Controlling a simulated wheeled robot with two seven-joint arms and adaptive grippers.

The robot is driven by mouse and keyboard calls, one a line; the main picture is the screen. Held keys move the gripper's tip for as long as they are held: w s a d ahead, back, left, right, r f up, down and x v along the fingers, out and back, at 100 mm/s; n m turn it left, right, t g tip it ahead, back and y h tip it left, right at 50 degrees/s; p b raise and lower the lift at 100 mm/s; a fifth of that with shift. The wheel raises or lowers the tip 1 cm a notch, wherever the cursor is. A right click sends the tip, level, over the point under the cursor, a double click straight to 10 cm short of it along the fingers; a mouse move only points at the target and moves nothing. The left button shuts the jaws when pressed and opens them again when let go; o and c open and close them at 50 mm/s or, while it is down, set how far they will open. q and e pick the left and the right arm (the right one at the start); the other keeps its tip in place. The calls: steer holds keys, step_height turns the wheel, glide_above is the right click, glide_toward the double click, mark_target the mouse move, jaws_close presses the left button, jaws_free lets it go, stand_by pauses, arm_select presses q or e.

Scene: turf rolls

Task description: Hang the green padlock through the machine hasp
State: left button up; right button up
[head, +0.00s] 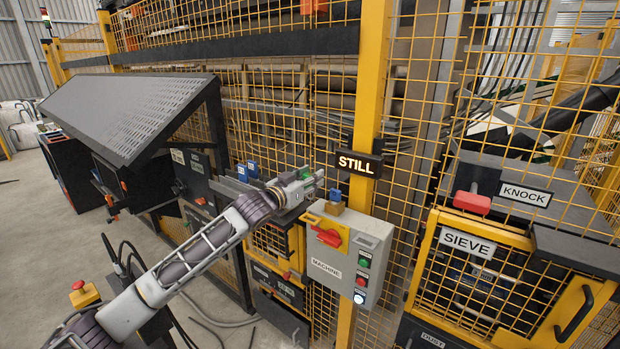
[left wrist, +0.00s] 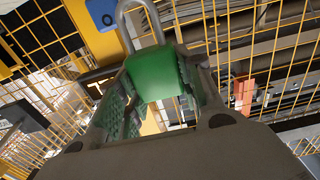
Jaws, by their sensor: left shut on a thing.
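My left gripper (head: 312,184) is shut on the green padlock (left wrist: 155,76). The padlock's green body is between the fingers in the left wrist view, with its grey shackle (left wrist: 142,12) pointing up past the fingertips. In the head view only a little of the green padlock (head: 305,173) shows at the gripper. The grey machine box (head: 323,267) is just below and right of the gripper. It has a red handle (head: 328,237) on a yellow plate, and the padlock is apart from it. I cannot make out the hasp's hole. My right gripper is out of view.
A small blue and tan piece (head: 334,203) stands at the top of the machine box. Blue padlocks (head: 247,171) sit on a ledge left of the gripper. A yellow post with the STILL sign (head: 358,163) rises behind. Yellow mesh fencing and the SIEVE door (head: 467,242) are right.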

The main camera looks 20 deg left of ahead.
mark_target(310, 195)
arm_select(q)
steer(key=shift+d, duration=0.1)
stand_by(0.3)
stand_by(0.3)
steer(key=shift+p, duration=0.35)
steer(key=shift+f+b, duration=1.6)
steer(key=shift+f, duration=1.3)
steer(key=shift+p, duration=0.85)
steer(key=shift+f+b, duration=0.9)
steer(key=shift+f, duration=1)
stand_by(1.2)
